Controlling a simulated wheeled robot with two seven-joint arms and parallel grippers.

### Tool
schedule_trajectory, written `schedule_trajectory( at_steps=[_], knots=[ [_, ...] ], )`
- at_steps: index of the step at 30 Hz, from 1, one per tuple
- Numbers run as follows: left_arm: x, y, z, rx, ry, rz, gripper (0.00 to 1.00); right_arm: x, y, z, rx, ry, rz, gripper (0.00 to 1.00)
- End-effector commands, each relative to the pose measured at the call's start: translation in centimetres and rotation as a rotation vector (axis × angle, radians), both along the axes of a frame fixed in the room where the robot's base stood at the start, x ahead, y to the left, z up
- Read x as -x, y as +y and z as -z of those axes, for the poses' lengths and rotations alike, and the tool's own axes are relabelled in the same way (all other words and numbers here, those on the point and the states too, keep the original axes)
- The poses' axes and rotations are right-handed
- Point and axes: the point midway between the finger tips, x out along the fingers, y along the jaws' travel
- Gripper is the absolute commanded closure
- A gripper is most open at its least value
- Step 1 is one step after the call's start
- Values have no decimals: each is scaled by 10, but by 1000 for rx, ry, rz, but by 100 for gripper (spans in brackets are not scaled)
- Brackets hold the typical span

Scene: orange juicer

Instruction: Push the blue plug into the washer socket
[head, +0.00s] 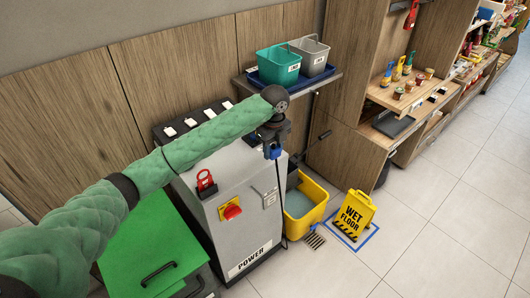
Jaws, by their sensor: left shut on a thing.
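My left arm reaches in from the left, over the grey cabinet marked POWER (222,232). My left gripper (272,143) points down at the cabinet's right end and is shut on the blue plug (274,152). A dark cable (281,200) hangs below the plug along the cabinet's right side. I cannot make out the washer socket. Whether the plug touches anything besides the gripper is unclear at this size. My right gripper is not in view.
The cabinet front has a red rotary switch (232,211) and a red tag (206,182). A green lid (152,240) stands left. A yellow bucket (306,208) and a WET FLOOR sign (355,214) stand right. A shelf behind holds a teal bin (277,68). Open floor lies front right.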

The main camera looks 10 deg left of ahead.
Motion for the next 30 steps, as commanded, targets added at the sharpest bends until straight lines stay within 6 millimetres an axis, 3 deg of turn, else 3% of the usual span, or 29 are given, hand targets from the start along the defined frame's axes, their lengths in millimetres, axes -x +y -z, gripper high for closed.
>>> schedule_trajectory(
  at_steps=[19,23,30],
  knots=[
    [4,-3,-3,0,0,-34,79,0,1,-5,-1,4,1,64],
    [12,3,1,0,-1,-155,79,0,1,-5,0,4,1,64],
    [36,19,8,1,-3,-543,79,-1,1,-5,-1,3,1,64]
  ],
)
